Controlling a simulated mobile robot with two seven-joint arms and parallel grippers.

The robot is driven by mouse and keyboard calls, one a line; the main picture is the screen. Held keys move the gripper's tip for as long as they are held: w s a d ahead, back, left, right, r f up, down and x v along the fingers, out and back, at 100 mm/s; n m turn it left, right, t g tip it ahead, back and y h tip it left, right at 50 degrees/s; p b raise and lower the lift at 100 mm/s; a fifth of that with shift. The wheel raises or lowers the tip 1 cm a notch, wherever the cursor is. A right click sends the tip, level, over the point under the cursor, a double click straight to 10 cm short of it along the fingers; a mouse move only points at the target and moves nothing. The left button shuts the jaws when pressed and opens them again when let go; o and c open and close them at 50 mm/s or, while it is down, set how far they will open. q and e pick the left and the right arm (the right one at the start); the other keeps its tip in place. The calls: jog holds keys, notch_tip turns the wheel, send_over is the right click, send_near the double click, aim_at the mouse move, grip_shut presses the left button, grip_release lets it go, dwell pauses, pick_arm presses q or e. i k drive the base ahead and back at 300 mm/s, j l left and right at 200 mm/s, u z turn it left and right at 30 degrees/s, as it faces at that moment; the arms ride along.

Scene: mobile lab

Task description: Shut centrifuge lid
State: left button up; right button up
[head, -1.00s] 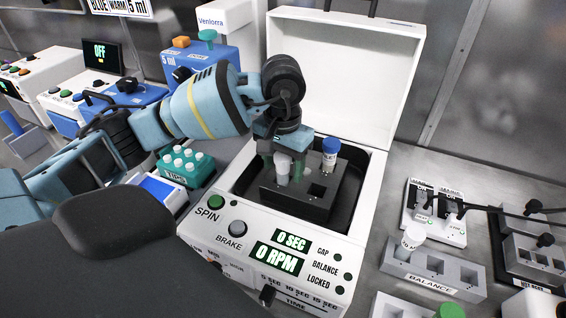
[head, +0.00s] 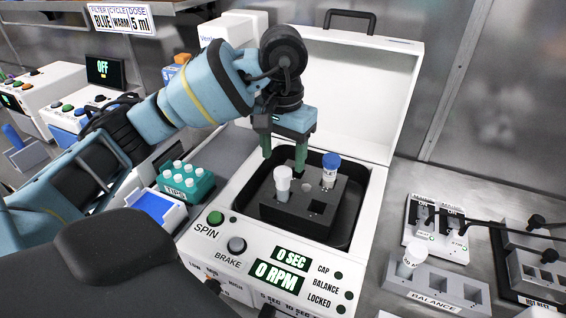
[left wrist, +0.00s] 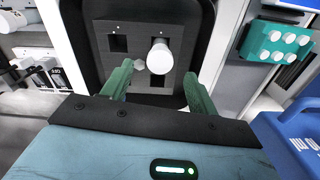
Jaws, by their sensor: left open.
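The centrifuge (head: 222,252) is white, with its lid (head: 352,95) standing open at the back and a black handle (head: 349,20) on the lid's top edge. In its dark well is a rotor block (head: 290,209) holding a white-capped tube (head: 283,182) and a blue-capped tube (head: 330,170). My left gripper (head: 284,160) is open and empty above the back of the block, its green fingers apart. In the left wrist view the gripper (left wrist: 158,88) points down at the block (left wrist: 117,68), and the white cap (left wrist: 160,55) shows beyond the fingertips. My right gripper is not in view.
A green tips rack (head: 186,185) stands left of the centrifuge. A balance block (head: 434,284) with a white-capped tube (head: 411,260) and a switch unit (head: 434,230) with black cables are at the right. The metal wall is close behind the lid.

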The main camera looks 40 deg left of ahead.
aim_at(361, 86)
jog(key=k, duration=1)
